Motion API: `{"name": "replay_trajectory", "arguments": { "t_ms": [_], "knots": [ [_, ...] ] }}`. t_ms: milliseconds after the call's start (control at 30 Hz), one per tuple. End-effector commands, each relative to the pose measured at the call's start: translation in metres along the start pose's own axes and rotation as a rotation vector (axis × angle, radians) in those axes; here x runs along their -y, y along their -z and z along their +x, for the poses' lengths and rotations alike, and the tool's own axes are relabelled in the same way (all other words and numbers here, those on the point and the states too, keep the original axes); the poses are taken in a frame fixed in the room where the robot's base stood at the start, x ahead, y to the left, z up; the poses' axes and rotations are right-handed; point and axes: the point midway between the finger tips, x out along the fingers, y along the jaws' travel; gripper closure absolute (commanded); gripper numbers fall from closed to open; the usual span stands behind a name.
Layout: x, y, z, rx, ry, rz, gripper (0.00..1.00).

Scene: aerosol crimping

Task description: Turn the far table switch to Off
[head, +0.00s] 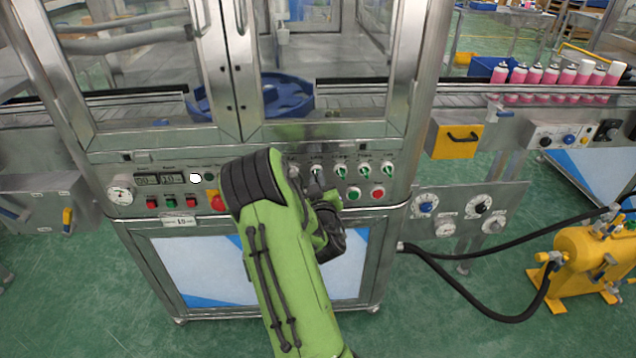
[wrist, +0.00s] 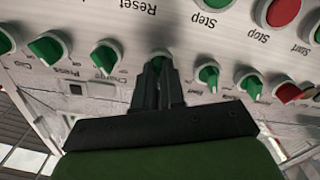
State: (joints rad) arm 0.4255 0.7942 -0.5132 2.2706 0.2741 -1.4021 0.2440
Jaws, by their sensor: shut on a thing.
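My gripper (wrist: 160,80) is shut on a green rotary switch (wrist: 160,57) in the wrist view. Its dark fingers cover most of the knob, so its turn angle and label cannot be read. I cannot confirm from the labels that it is the far table switch. In the head view my gripper (head: 316,184) reaches the control panel (head: 400,185) from below, partly hidden by my green arm. The gripped switch is in the upper row, with similar green switches (head: 364,170) to its right.
Green and red push buttons (head: 377,193) sit just below the switch row. A red stop knob (head: 217,202) is left of my arm. Glass doors (head: 240,70) rise above the panel. Pink cans (head: 550,80) stand on the conveyor at right. A yellow pump (head: 590,260) with black hoses stands lower right.

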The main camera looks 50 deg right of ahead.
Motion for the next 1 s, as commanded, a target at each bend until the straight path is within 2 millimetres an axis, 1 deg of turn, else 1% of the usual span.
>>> {"name": "replay_trajectory", "arguments": {
  "t_ms": [100,300,867,900,967,1000],
  "knots": [
    [0.0002,-0.0001,-0.0001,0.0,0.0,-0.061,1.0],
    [0.0001,0.0,-0.0001,0.0,0.0,-0.127,1.0],
    [0.0001,0.0002,0.0,-0.001,0.0,-0.158,1.0],
    [0.0001,0.0002,0.0,-0.001,0.0,-0.158,0.86],
    [0.0001,0.0002,0.0,-0.001,0.0,-0.158,0.77],
    [0.0001,0.0001,0.0,-0.001,0.0,-0.157,0.7]
  ]
}}
